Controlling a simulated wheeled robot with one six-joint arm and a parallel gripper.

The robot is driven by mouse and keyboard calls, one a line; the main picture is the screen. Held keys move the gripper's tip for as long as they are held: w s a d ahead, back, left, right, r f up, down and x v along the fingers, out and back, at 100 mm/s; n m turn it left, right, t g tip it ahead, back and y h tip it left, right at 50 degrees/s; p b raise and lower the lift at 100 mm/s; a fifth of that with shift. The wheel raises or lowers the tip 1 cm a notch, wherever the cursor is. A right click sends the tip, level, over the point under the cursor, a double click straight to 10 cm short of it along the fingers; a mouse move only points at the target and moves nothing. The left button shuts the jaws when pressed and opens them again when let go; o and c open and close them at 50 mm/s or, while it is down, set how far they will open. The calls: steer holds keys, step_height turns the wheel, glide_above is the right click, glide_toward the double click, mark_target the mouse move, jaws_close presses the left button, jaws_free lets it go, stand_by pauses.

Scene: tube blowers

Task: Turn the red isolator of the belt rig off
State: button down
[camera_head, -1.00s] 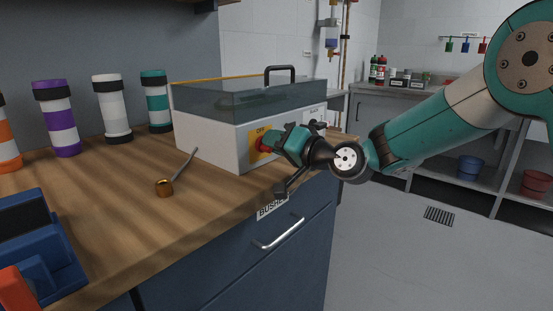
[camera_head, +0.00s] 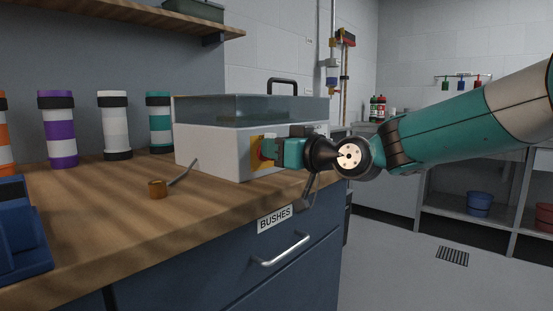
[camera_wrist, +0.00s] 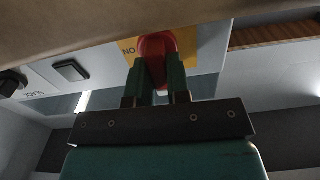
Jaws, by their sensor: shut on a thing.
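The belt rig (camera_head: 215,150) is a white box with a clear smoky cover and black handle, standing on the wooden bench. On its front is a yellow plate (camera_head: 256,143) with the red isolator (camera_head: 262,152), mostly hidden by my gripper (camera_head: 270,150). In the wrist view, the red isolator knob (camera_wrist: 157,44) sits between the two green fingers of my gripper (camera_wrist: 160,66), which is shut on it. An "ON" mark shows on the yellow plate (camera_wrist: 128,48) beside the knob. The knob's exact angle is hard to tell.
A brass bush with a rod (camera_head: 158,189) lies on the bench (camera_head: 120,225) left of the rig. Several banded tubes (camera_head: 115,125) stand behind it. A blue fixture (camera_head: 22,230) is at far left. Below is a drawer handle (camera_head: 283,251). A black button (camera_wrist: 71,70) sits near the isolator.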

steer(key=shift+s+f+n, duration=0.1)
steer(key=shift+n, duration=0.2)
steer(key=c, duration=1.1)
jaws_free()
steer(key=v, duration=1.7)
steer(key=shift+s+d+b, duration=0.15)
steer(key=shift+b, duration=0.2)
steer(key=s+a+f+m+g+h, duration=0.15)
steer(key=s+f+g+h, duration=0.45)
steer(key=s+f, duration=0.6)
steer(key=s+d+f+m+g+h, duration=0.1)
steer(key=s+d+f+g+h, duration=0.15)
steer(key=s, duration=0.35)
steer(key=s+d+f+m+g+h, duration=0.1)
steer(key=s+d+f+g+h, duration=0.2)
steer(key=s, duration=0.4)
steer(key=shift+t+y, duration=0.25)
steer(key=shift+y, duration=0.5)
steer(key=r+p, duration=2.1)
steer(key=p, duration=0.1)
steer(key=r+p, duration=1.1)
steer(key=shift+w+d+r, duration=0.25)
steer(key=shift+d+r, duration=0.05)
